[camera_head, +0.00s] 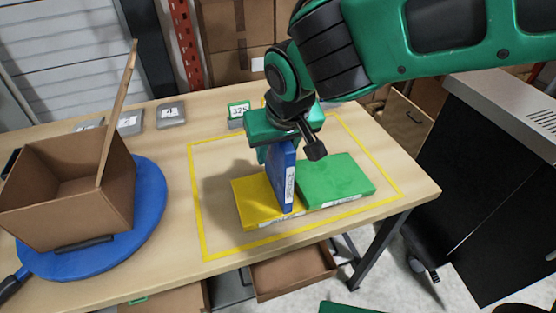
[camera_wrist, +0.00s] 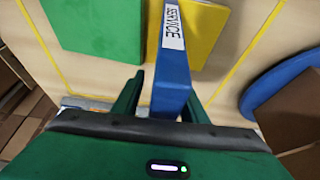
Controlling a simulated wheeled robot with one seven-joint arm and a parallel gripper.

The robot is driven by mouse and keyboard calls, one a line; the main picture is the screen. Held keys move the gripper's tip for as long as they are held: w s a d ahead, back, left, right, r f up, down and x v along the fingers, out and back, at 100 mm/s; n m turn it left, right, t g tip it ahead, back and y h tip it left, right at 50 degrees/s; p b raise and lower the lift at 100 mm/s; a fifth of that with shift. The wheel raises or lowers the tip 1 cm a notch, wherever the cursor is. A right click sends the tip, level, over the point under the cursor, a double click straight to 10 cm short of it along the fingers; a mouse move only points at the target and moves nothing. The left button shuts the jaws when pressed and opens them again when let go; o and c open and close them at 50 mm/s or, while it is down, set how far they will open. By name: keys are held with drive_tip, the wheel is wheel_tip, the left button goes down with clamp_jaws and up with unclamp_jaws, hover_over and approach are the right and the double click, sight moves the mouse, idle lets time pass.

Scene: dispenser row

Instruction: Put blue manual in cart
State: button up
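The blue manual (camera_head: 285,178) stands upright, its narrow labelled edge facing the head camera. My gripper (camera_head: 281,150) is above the work table and shut on the manual's upper part. In the wrist view, the blue manual (camera_wrist: 171,70) lies between the two fingers, with SERVICE on its label. Its lower end is over the yellow manual (camera_head: 254,198), beside the green manual (camera_head: 335,178); I cannot tell whether it touches them. No cart can be clearly made out.
A yellow outline surrounds the manuals on the wooden table (camera_head: 225,235). An open cardboard box (camera_head: 70,212) stands on a blue turntable (camera_head: 152,205) at left. Small numbered signs line the back. A black cabinet (camera_head: 480,170) with a grey top stands at right.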

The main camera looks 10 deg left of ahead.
drive_tip(key=shift+f, duration=0.25)
idle(0.4)
clamp_jaws()
